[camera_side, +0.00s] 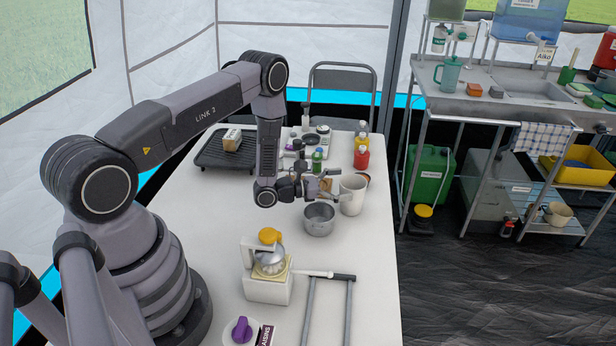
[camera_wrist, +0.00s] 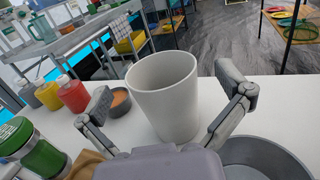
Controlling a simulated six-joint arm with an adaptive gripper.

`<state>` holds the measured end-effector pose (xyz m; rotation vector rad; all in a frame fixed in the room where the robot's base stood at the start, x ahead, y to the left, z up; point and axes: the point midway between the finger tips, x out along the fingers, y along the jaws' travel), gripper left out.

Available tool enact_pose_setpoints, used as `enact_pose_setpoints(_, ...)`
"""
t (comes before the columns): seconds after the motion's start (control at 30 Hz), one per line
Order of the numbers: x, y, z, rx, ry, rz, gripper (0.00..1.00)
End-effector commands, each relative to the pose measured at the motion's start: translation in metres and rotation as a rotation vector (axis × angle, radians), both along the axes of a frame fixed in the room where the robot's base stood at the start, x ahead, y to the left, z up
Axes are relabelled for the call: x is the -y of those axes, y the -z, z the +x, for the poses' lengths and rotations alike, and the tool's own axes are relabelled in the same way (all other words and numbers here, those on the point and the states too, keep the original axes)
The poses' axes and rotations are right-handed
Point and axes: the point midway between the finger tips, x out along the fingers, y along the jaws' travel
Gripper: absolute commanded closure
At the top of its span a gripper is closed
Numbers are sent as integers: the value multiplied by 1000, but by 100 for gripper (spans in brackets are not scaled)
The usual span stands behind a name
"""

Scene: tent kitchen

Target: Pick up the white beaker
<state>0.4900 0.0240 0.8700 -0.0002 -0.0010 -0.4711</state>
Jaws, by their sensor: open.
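The white beaker (camera_side: 353,195) stands upright on the white table (camera_side: 225,222), near its right edge in the side view. In the wrist view the white beaker (camera_wrist: 166,98) fills the middle, and its open rim is visible. My gripper (camera_side: 312,187) is just left of the beaker in the side view. In the wrist view my gripper (camera_wrist: 168,98) is open, with one finger on each side of the beaker. The beaker's base is partly hidden behind the gripper body.
A grey pot (camera_side: 319,219) stands close beside the beaker. Red (camera_side: 361,158) and yellow bottles, a green-capped jar (camera_wrist: 33,148) and a small brown-filled bowl (camera_wrist: 118,102) crowd the other side. Bare table lies left of the pot.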

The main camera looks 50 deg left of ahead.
Motion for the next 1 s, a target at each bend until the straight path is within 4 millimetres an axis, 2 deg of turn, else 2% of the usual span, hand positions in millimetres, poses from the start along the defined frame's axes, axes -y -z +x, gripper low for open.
enact_pose_setpoints(0.13, 9, 0, 16, 2, 2, 1, 0)
enact_pose_setpoints(0.4, 10, 0, 20, -1, 0, 0, 0)
enact_pose_setpoints(0.83, 10, 0, 19, -1, 0, 0, 55)
enact_pose_setpoints(1.0, 10, 0, 19, -1, 0, 0, 57)
